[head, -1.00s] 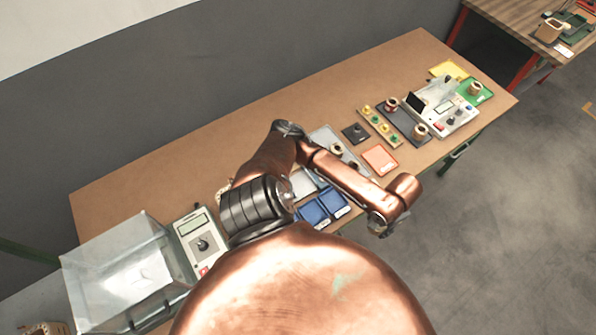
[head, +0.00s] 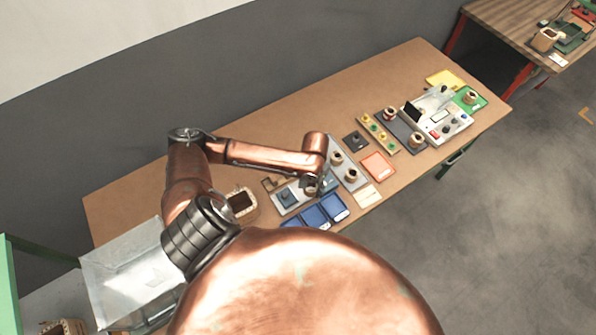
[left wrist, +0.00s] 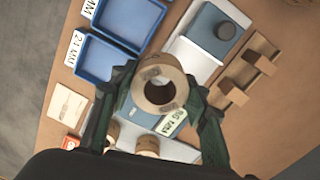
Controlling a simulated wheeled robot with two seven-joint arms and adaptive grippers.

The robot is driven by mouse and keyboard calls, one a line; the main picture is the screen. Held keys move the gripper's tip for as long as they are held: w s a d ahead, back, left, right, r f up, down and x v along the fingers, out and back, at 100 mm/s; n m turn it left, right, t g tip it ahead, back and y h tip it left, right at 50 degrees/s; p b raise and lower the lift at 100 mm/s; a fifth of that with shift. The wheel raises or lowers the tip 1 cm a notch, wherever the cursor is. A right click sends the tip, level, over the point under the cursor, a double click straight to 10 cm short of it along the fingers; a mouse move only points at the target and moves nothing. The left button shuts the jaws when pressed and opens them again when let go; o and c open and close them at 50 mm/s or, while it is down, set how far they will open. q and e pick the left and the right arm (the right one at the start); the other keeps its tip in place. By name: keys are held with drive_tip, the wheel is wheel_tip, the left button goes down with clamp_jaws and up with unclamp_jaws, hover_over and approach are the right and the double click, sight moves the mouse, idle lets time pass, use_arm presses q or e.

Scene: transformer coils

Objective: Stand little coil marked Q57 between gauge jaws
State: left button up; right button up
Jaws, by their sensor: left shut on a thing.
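My left gripper (head: 314,188) is shut on a small tan coil (left wrist: 160,84); in the left wrist view the green fingers hold it on both sides, its round bore facing the camera. I cannot read its mark. The coil is over the gauge (head: 280,208), a pale base with a blue block bearing a black knob (left wrist: 214,33) and another blue part (left wrist: 141,114) near a white label. The coil overlaps the gap between these parts; whether it touches the base cannot be told. My right gripper is not in view.
Blue trays (left wrist: 124,22) with size labels lie beside the gauge. A grey tray (head: 345,165) with two coils stands close by. A wooden stand with blocks (left wrist: 252,66) is on the other side. An orange mat (head: 378,166) and devices stand farther right. The table's back is clear.

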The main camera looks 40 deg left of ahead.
use_arm(q)
drive_tip(key=a, duration=0.4)
drive_tip(key=shift+w+a+f+b, duration=0.25)
drive_tip(key=shift+a+f+b, duration=0.05)
drive_tip(key=shift+b, duration=0.1)
wheel_tip(320, 180, down, 3)
drive_tip(key=b, duration=0.3)
drive_tip(key=shift+r+b, duration=0.1)
drive_tip(key=shift+b, duration=0.3)
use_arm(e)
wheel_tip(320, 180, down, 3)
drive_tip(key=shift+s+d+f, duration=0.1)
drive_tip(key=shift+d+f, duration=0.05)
use_arm(q)
drive_tip(key=shift+r, duration=0.1)
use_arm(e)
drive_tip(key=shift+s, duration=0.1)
use_arm(q)
drive_tip(key=shift+p, duration=0.3)
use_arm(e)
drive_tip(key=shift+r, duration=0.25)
use_arm(q)
drive_tip(key=shift+p, duration=0.45)
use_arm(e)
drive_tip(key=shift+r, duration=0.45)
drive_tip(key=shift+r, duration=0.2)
